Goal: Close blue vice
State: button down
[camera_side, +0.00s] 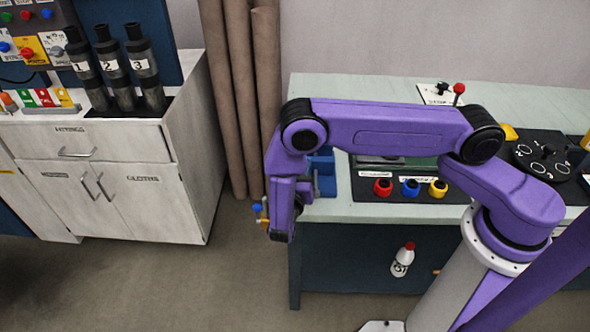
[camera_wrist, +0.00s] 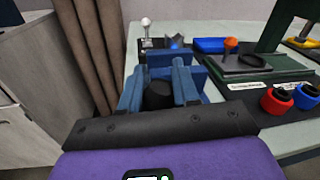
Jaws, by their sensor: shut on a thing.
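The blue vice (camera_side: 323,172) stands at the left end of the pale bench, partly hidden behind my arm. In the wrist view the vice (camera_wrist: 187,82) shows its upright blue jaws, with a black round part (camera_wrist: 158,95) in front. My gripper (camera_side: 264,214) is at the vice's front, just off the bench's left edge. It is shut on what appears to be the vice handle (camera_side: 257,208), whose blue ball end shows beside yellow and orange parts. My fingertips are hidden in the wrist view. I cannot tell how wide the vice jaws stand.
Red (camera_side: 382,187), blue (camera_side: 410,188) and yellow (camera_side: 438,188) ringed ports line the bench front. A white bottle (camera_side: 402,260) stands on the lower shelf. Brown pipes (camera_side: 240,90) rise behind my gripper. A white cabinet (camera_side: 120,190) stands at left, with open floor between.

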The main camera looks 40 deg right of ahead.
jog(key=shift+s+d+f+m+t+y, duration=0.2)
jog(key=shift+s+d+m+y, duration=0.25)
jog(key=shift+s+d+m, duration=1.35)
jog(key=shift+s+d+f+m+t+y, duration=0.2)
jog(key=shift+s+d+m+y, duration=0.45)
jog(key=shift+m, duration=2.15)
jog(key=shift+s+d+f+m+t+y, duration=0.1)
jog(key=shift+s+d+f+m+y, duration=0.2)
jog(key=shift+s+d+m, duration=1.55)
jog(key=shift+w+a+m, duration=0.4)
jog(key=shift+m, duration=0.15)
jog(key=c, duration=0.8)
grip_release()
jog(key=shift+a, duration=0.15)
jog(key=v, duration=1.7)
jog(key=shift+s, duration=0.15)
